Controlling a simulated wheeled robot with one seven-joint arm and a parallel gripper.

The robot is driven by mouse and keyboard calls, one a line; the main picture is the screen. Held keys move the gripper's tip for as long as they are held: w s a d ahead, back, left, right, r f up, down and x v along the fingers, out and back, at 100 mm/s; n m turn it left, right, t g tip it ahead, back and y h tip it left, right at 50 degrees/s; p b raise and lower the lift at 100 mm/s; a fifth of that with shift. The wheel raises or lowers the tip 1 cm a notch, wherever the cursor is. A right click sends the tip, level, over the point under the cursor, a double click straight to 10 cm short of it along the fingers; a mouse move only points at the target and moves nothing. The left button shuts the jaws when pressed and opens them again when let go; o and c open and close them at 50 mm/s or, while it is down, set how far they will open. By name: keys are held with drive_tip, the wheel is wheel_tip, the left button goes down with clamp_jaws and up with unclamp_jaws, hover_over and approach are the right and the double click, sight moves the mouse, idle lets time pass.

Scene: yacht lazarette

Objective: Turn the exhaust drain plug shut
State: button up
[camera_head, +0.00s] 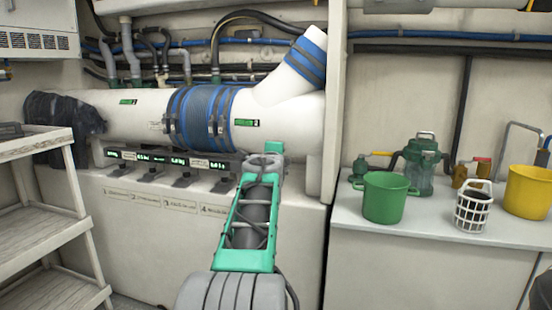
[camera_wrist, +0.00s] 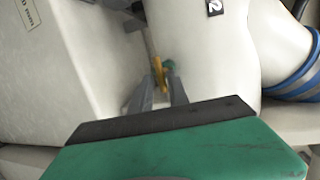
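The white exhaust pipe (camera_head: 140,112) runs across the head view, with a branch rising to the right. In the wrist view its pale side (camera_wrist: 190,45) fills the middle. A small yellow piece (camera_wrist: 157,74), perhaps the drain plug's handle, stands in the narrow gap beside the pipe, with a bit of green next to it. My gripper (camera_wrist: 160,78) has its two grey fingers either side of the yellow piece, tips close to it. I cannot tell whether they touch or grip it. In the head view my arm hides the gripper and the plug.
A row of small levers (camera_head: 182,180) and green displays sits below the pipe on a white ledge. A slatted shelf (camera_head: 40,225) stands at left. On the right counter (camera_head: 430,222) are a green bucket (camera_head: 387,198), a white basket (camera_head: 472,210) and a yellow bucket (camera_head: 527,192).

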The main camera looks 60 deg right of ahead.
drive_tip(key=shift+o, duration=1.1)
drive_tip(key=shift+r, duration=0.1)
drive_tip(key=p+v, duration=0.1)
drive_tip(key=v, duration=0.6)
drive_tip(key=shift+a+p, duration=0.35)
drive_tip(key=shift+s, duration=0.1)
